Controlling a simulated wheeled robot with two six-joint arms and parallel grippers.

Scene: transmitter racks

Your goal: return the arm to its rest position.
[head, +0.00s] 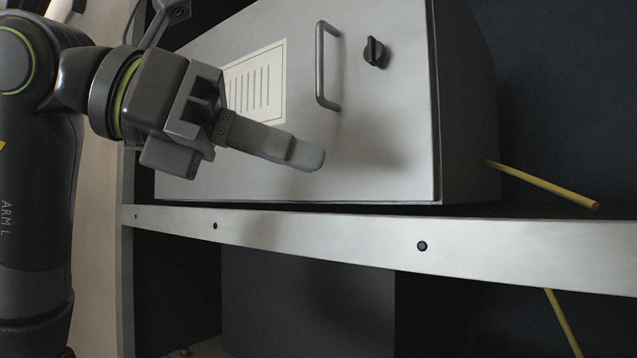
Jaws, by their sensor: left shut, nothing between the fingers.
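My left arm comes in from the left in the head view. Its gripper (305,156) is shut and empty, the fingers pointing right in front of the lower part of a grey cabinet door (385,120). It appears apart from the door, with a soft shadow on the panel near the fingertips. The gripper body covers part of a printed label (262,82) on the door. My right gripper is not in this view.
The door has a grey bar handle (322,65) and a black rotary knob (375,52). Below runs a metal rack rail (330,238) with dark bolts. Yellow rods (545,184) stick out at the right. The rack's lower space is dark.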

